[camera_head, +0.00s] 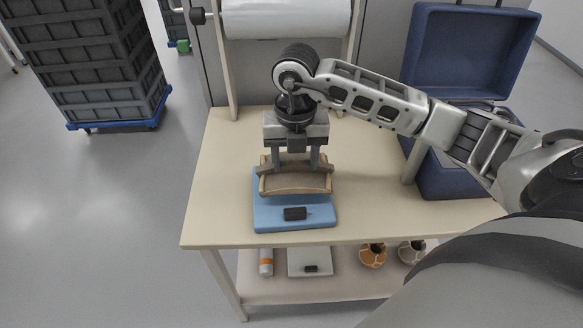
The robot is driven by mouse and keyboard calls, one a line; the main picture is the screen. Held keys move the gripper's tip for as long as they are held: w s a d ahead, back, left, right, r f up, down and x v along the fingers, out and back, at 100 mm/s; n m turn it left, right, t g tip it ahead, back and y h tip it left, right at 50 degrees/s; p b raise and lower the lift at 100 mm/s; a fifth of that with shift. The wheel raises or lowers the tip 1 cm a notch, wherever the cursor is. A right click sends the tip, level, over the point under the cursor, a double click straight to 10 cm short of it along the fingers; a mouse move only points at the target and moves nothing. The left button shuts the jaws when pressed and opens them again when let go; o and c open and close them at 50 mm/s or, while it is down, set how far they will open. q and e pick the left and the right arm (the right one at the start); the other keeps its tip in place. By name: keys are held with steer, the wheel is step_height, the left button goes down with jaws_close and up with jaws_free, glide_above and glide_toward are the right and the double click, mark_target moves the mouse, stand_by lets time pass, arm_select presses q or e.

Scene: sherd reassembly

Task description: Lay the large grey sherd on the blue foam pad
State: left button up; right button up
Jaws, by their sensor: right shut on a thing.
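The blue foam pad (268,217) lies on the tabletop near the front edge. A large curved sherd (297,182), grey-brown with tan edges, is over the back part of the pad. My right gripper (295,160) points down and is shut on this sherd from above. I cannot tell whether the sherd touches the pad or hangs just above it. The back of the sherd is partly hidden by the fingers. My left gripper is not in view.
An open blue case (455,175) stands at the table's right, and a paper roll (286,18) hangs behind. The lower shelf holds an orange-banded tube (266,262) and two patterned pots. The tabletop (222,180) left of the pad is clear.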

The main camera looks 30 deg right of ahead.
mark_target(292, 171)
steer(key=shift+w+a+f, duration=0.2)
steer(key=shift+w+f, duration=0.15)
steer(key=shift+f, duration=0.05)
step_height(292, 171, down, 3)
steer(key=shift+f, duration=0.1)
steer(key=shift+f, duration=0.15)
steer(key=o, duration=1.2)
